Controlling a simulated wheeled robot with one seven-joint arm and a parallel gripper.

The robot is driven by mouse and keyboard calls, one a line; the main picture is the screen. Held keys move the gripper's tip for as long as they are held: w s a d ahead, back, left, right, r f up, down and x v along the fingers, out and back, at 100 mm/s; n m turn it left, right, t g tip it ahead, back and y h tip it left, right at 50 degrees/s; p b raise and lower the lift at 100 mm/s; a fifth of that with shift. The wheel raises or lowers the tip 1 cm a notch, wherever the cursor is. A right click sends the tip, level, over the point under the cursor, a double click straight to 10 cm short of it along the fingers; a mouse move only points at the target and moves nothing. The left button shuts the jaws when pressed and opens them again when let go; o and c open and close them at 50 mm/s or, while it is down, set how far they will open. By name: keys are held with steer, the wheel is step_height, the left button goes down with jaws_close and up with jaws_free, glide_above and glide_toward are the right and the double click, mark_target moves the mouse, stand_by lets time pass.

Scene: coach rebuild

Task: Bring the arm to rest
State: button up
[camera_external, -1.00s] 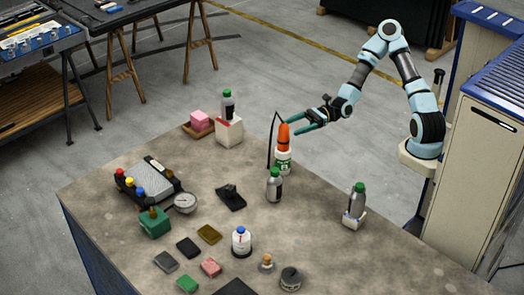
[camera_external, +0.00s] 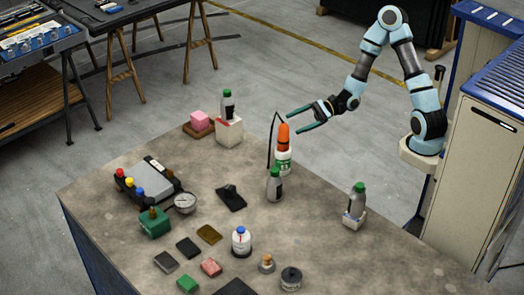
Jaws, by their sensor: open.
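My gripper (camera_external: 304,118) is open and empty, with its teal fingers spread. It hangs in the air above and to the right of a white bottle with an orange cap (camera_external: 283,150). My arm (camera_external: 394,60) rises from its base at the right, bends at the top and reaches down to the left. The fingers appear apart from the orange-capped bottle.
The grey bench (camera_external: 330,258) holds several items. A green-capped bottle (camera_external: 274,185) stands beside the orange-capped one. Another (camera_external: 357,203) stands in a white holder at right, and a third (camera_external: 228,105) on a white block (camera_external: 229,132).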

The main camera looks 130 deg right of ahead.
steer(key=w+d+r+n+h+b, duration=0.2)
steer(key=w+d+r+n, duration=0.1)
steer(key=w+r+n, duration=0.4)
steer(key=w+a+r+n+t+y+b, duration=0.2)
steer(key=w+a+r+n+b, duration=0.25)
steer(key=w+a+n, duration=0.6)
steer(key=s+a+f+n+g+y+p, duration=0.2)
steer(key=a+f+n+g+p, duration=0.2)
steer(key=a+f+n+g, duration=0.6)
steer(key=s+a+f+n+g+y, duration=0.1)
steer(key=s+a+f+n+g, duration=0.1)
steer(key=s+a, duration=0.5)
steer(key=s+a+f+n+g+y+p, duration=0.1)
steer(key=s+a+f+n+g+y, duration=0.1)
steer(key=s+a, duration=0.5)
steer(key=a+f+n+g, duration=0.1)
steer(key=a+f+n, duration=0.1)
steer(key=a, duration=0.2)
steer(key=shift+f+g, duration=0.3)
steer(key=shift+f, duration=0.1)
steer(key=shift+n, duration=0.25)
